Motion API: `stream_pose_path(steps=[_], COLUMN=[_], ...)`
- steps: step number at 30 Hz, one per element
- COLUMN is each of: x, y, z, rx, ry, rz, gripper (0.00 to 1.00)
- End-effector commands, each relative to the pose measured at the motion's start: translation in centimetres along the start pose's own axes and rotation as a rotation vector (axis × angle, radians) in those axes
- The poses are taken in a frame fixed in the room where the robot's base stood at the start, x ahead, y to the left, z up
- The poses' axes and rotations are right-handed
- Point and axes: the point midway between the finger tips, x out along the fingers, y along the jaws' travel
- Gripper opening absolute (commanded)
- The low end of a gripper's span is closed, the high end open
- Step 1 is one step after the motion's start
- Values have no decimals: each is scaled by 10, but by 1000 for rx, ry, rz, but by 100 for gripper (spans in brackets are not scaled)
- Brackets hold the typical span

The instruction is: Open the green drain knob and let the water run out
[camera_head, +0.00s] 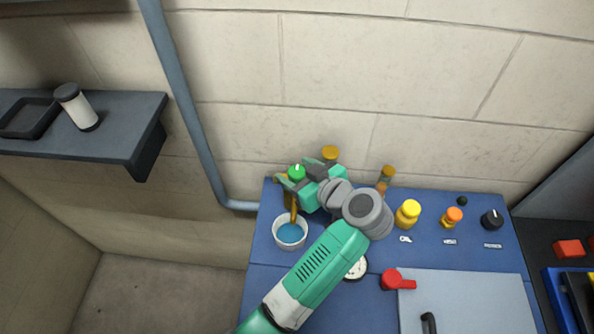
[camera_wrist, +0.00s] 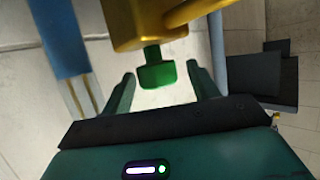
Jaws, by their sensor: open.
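The green drain knob (camera_head: 297,171) sits on brass-coloured pipework at the back left of the blue bench. It also shows in the wrist view (camera_wrist: 157,74), below a yellow fitting (camera_wrist: 150,22). My gripper (camera_head: 293,176) is open at the knob, one finger on either side. In the wrist view, gaps show between the knob and both fingers of my gripper (camera_wrist: 160,72). A white cup (camera_head: 277,240) with blue liquid (camera_head: 290,232) stands below a brass spout (camera_head: 294,212). I cannot tell whether liquid is flowing.
Yellow (camera_head: 408,212), orange (camera_head: 453,216) and black (camera_head: 491,219) knobs line the bench to the right. A red handle (camera_head: 395,280) and a gauge (camera_head: 356,268) are nearer. A grey pipe (camera_head: 185,100) runs down the wall at left, beside a shelf (camera_head: 120,140).

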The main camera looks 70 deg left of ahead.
Motion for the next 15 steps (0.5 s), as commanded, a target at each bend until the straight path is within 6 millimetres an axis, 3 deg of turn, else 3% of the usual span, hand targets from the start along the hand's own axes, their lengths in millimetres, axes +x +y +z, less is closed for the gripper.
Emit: stream_pose_path(steps=[9, 15], x=[4, 4], y=[0, 0], z=[0, 0], rx=[1, 1], ry=[0, 0], rz=[2, 2], gripper=[58, 19])
